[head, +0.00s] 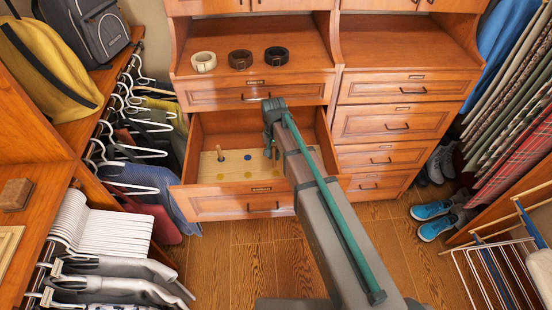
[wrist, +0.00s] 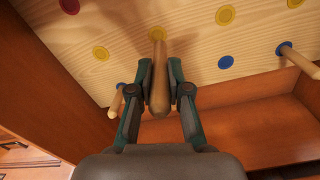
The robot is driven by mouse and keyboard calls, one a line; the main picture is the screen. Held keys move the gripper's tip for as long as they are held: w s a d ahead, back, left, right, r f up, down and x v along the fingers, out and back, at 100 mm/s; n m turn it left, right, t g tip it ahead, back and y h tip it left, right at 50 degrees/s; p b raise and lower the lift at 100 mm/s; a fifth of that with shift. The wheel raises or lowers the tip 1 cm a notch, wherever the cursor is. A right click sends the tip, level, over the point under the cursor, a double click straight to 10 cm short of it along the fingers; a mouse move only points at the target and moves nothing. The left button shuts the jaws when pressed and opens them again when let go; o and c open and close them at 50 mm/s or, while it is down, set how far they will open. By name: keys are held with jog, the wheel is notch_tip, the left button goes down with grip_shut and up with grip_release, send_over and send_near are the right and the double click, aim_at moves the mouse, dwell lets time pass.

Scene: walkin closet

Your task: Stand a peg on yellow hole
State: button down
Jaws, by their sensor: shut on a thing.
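A pale wooden board (head: 235,168) with coloured round holes lies in the open drawer; it also fills the top of the wrist view (wrist: 190,58). My gripper (wrist: 158,85) is shut on a wooden peg (wrist: 158,78). The peg's far end overlaps a yellow hole (wrist: 156,33); I cannot tell whether it touches. Other yellow holes (wrist: 101,53) (wrist: 226,14) look empty. A second peg (wrist: 302,62) stands in a blue hole at right. A third peg (wrist: 115,102) stands at left beside a blue mark. In the head view one standing peg (head: 219,153) shows; my arm hides part of the board.
The drawer's front (head: 235,203) and side walls enclose the board closely. A closed drawer (head: 255,93) is just above, with several rolled belts (head: 240,59) on the shelf over it. Hanging clothes (head: 150,175) crowd the left. The wooden floor (head: 240,262) in front is clear.

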jog(key=shift+w+d+f+b, duration=0.1)
jog(key=shift+f+b, duration=0.25)
jog(key=shift+f, duration=0.4)
jog(key=shift+w+d+f+b, duration=0.15)
jog(key=shift+f+b, duration=0.15)
jog(key=shift+f, duration=0.45)
jog(key=shift+w+d+f+b, duration=0.1)
jog(key=shift+f+b, duration=0.25)
jog(key=shift+f, duration=0.4)
jog(key=shift+f+b, duration=0.45)
jog(key=shift+f, duration=0.4)
jog(key=shift+f, duration=0.35)
jog(key=shift+f+b, duration=0.5)
jog(key=shift+f, duration=0.15)
dwell(0.6)
jog(key=c, duration=1)
grip_release()
jog(key=shift+c, duration=0.2)
